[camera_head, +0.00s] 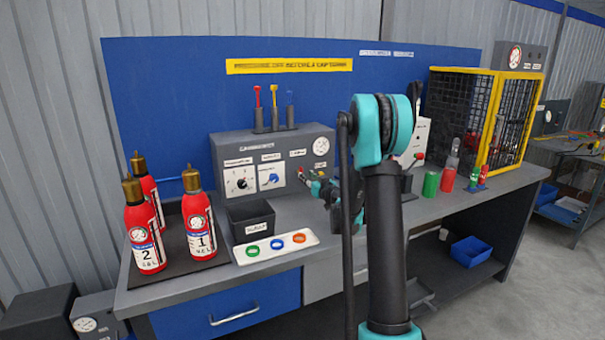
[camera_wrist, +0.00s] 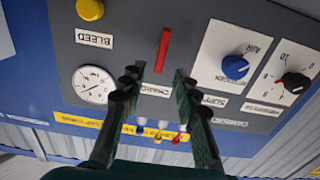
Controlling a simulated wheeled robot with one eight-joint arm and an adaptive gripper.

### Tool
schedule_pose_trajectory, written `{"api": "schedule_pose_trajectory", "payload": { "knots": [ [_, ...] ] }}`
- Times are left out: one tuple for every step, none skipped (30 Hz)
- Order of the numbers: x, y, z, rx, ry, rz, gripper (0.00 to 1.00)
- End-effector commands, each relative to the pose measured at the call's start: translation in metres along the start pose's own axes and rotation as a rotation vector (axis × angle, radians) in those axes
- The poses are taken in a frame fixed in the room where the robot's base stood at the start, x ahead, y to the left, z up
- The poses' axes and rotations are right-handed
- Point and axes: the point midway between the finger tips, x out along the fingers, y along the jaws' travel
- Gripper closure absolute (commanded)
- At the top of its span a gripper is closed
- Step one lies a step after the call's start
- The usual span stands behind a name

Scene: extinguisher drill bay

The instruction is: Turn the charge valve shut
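The charge valve shows in the wrist view as a red bar handle (camera_wrist: 163,50), upright in the picture, above a label that seems to read CHARGE (camera_wrist: 155,90). My gripper (camera_wrist: 158,73) is open and empty, its two fingers on either side of the picture line of the handle. The fingertips appear just short of the handle, and I see no contact. In the head view my gripper (camera_head: 312,182) is in front of the right part of the grey control panel (camera_head: 228,151). My arm partly covers that area, and I cannot clearly make out the handle there.
On the panel are a blue knob (camera_wrist: 235,67), a black knob (camera_wrist: 293,83), a yellow knob (camera_wrist: 90,9) and a round gauge (camera_wrist: 93,85). Red extinguishers (camera_head: 199,222) stand left on the bench. A dark bin (camera_head: 250,220) and a ring tray (camera_head: 308,247) sit before the panel.

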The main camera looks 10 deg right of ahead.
Motion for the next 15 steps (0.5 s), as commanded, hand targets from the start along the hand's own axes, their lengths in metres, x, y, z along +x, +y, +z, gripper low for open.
{"api": "schedule_pose_trajectory", "payload": {
  "knots": [
    [0.01,0.0,0.0,0.0,0.0,-0.001,0.69],
    [0.015,0.0,0.0,0.0,0.0,-0.001,0.69],
    [0.022,-0.001,0.0,0.0,0.0,-0.001,0.69],
    [0.027,-0.001,0.0,0.0,0.0,-0.001,0.69],
    [0.031,-0.001,0.0,0.0,0.0,-0.001,0.69],
    [0.035,-0.001,0.0,0.0,0.0,-0.001,0.69],
    [0.039,0.0,0.0,0.0,0.0,-0.001,0.69],
    [0.042,0.0,0.0,0.0,0.0,-0.001,0.69],
    [0.045,0.0,0.0,0.0,0.0,0.0,0.69],
    [0.047,0.0,0.0,0.0,0.0,0.0,0.69],
    [0.049,0.0,0.0,0.0,0.0,0.0,0.69],
    [0.051,0.0,0.0,0.0,0.0,0.0,0.69],
    [0.052,0.0,0.0,0.0,0.0,0.0,0.69],
    [0.052,0.0,0.0,0.0,0.0,0.0,0.69],
    [0.053,0.0,0.0,0.0,0.0,0.0,0.69]
  ]
}}
